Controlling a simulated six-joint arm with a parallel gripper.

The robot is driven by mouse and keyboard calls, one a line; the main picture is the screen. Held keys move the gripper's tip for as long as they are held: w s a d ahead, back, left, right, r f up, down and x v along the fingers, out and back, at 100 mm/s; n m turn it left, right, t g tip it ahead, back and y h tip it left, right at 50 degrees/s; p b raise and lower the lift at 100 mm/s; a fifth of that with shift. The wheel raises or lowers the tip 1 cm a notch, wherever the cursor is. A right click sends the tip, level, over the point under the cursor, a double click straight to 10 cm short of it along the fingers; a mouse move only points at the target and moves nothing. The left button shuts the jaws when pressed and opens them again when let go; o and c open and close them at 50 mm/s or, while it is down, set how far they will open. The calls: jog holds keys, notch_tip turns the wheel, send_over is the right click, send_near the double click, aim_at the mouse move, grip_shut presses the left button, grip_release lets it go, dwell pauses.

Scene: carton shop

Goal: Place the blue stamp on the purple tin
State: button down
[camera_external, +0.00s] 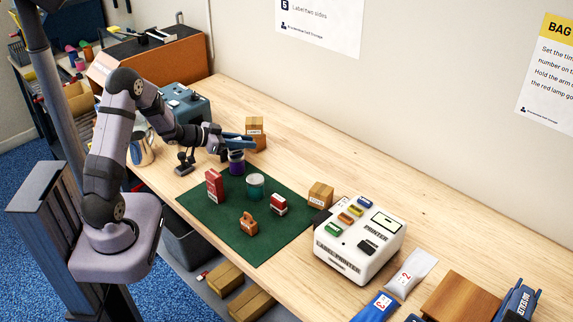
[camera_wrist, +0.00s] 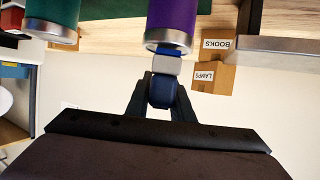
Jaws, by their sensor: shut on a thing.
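The purple tin (camera_external: 237,168) stands upright at the back of the green mat (camera_external: 222,228). It also shows upside down at the top of the wrist view (camera_wrist: 172,18), with its silver rim toward my gripper. My gripper (camera_external: 236,145) is right above the tin. In the wrist view my gripper (camera_wrist: 162,98) is shut on the blue stamp (camera_wrist: 162,92), which has a dark blue handle and a grey block. The stamp's far end is at the tin's rim; I cannot tell whether they touch. In the external view the jaws largely hide the stamp.
A teal tin (camera_external: 255,185) stands close by, in front of the purple one. A red box (camera_external: 214,186), a small red-and-white block (camera_external: 279,205) and an orange item (camera_external: 248,224) are on the mat. Cartons (camera_external: 255,127) stand behind; a label printer (camera_external: 360,240) is at right.

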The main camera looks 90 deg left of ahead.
jog(key=shift+f, duration=0.1)
jog(key=c, duration=1.6)
grip_release()
jog(key=shift+o, duration=0.2)
jog(key=b+v, duration=0.1)
jog(key=v, duration=1.1)
jog(key=shift+r, duration=0.25)
jog(key=shift+w+a, duration=0.1)
